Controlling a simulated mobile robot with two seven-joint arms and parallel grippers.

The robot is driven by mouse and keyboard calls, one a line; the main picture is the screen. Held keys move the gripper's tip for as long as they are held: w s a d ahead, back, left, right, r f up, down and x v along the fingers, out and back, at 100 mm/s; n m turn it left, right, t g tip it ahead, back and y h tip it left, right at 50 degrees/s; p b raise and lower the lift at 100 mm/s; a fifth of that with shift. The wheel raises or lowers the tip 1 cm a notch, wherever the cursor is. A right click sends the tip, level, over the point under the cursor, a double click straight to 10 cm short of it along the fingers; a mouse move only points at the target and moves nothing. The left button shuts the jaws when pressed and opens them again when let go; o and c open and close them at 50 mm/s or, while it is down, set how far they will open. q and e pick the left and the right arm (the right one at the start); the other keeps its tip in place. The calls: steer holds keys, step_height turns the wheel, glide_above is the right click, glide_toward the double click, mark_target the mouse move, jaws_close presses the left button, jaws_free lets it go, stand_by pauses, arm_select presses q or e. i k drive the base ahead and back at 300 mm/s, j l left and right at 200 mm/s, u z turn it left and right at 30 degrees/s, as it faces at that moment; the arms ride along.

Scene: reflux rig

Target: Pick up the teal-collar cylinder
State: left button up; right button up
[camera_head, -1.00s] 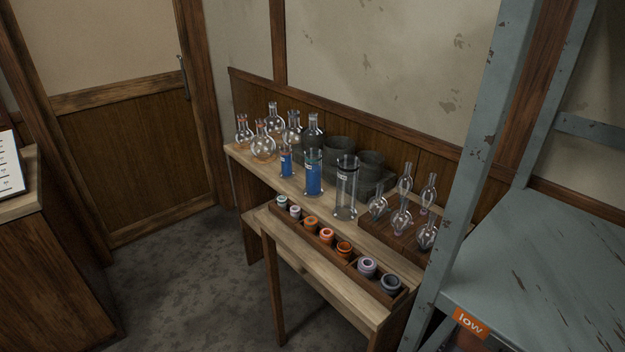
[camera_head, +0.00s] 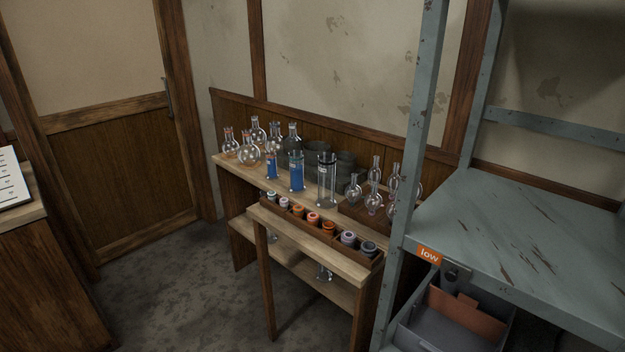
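Three upright glass cylinders stand on the wooden table (camera_head: 345,262) against the wall. The middle one (camera_head: 296,172) holds blue liquid and seems to have a teal collar near its top, though the colour is hard to tell at this size. A shorter cylinder (camera_head: 271,168) with blue liquid is on its left. A taller, clear cylinder (camera_head: 326,180) with a dark collar is on its right. Neither of my grippers is in view.
Round flasks (camera_head: 248,152) stand left of the cylinders, grey pots (camera_head: 345,168) behind, and bulb-shaped glassware (camera_head: 374,190) to the right. A tray of coloured rings (camera_head: 313,219) lies in front. A grey metal rack (camera_head: 520,235) labelled "low" stands at right. Floor in front is open.

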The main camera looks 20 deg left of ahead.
mark_target(296, 158)
steer(key=z, duration=1.25)
steer(key=j+z, duration=0.15)
steer(key=j, duration=3.3)
